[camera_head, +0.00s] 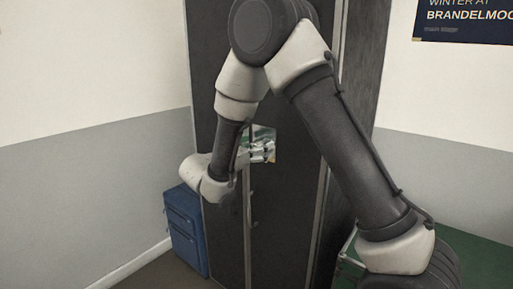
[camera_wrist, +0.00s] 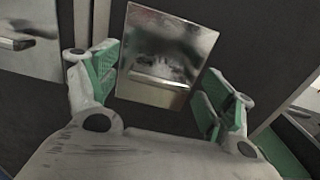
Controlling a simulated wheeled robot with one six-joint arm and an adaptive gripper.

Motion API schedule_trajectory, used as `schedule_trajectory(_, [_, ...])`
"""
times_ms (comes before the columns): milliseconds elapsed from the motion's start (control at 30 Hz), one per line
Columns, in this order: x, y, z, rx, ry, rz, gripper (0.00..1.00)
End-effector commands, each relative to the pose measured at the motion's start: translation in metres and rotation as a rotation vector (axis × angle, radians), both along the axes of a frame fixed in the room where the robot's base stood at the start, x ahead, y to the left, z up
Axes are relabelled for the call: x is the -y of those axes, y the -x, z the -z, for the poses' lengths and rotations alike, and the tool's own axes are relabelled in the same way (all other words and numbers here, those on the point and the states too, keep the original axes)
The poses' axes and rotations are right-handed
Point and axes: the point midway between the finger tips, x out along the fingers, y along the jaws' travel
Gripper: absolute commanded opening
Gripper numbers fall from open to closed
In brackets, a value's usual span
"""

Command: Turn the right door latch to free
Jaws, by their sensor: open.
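A shiny metal latch plate (camera_wrist: 165,50) is on the dark right door, and it also shows in the head view (camera_head: 268,137), partly hidden by my arm. A pale horizontal lever-like shape (camera_wrist: 158,79) crosses the lower part of the plate; its exact turn is hard to tell among the reflections. My gripper (camera_wrist: 160,78) is open, with a green-padded finger on each side of the plate in the wrist view. Nothing is visibly held between the fingers. I cannot tell whether a finger touches the latch.
A second metal plate with a handle (camera_wrist: 20,38) is at the upper left in the wrist view. A blue case (camera_head: 186,232) stands on the floor left of the dark wardrobe (camera_head: 285,225). A green surface (camera_head: 480,262) is at the lower right. A poster (camera_head: 465,20) hangs upper right.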

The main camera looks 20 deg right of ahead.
Motion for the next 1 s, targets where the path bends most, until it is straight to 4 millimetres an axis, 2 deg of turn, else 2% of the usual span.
schedule_trajectory(67, [-0.0001, 0.0001, 0.0000, 0.000, 0.000, 0.000, 0.80])
schedule_trajectory(300, [-0.0002, 0.0001, 0.0000, 0.000, 0.000, 0.000, 0.37])
schedule_trajectory(667, [-0.0002, 0.0002, 0.0001, -0.029, 0.020, 0.000, 0.37])
schedule_trajectory(1000, [-0.0004, -0.0001, 0.0003, -0.204, 0.147, 0.000, 0.37])
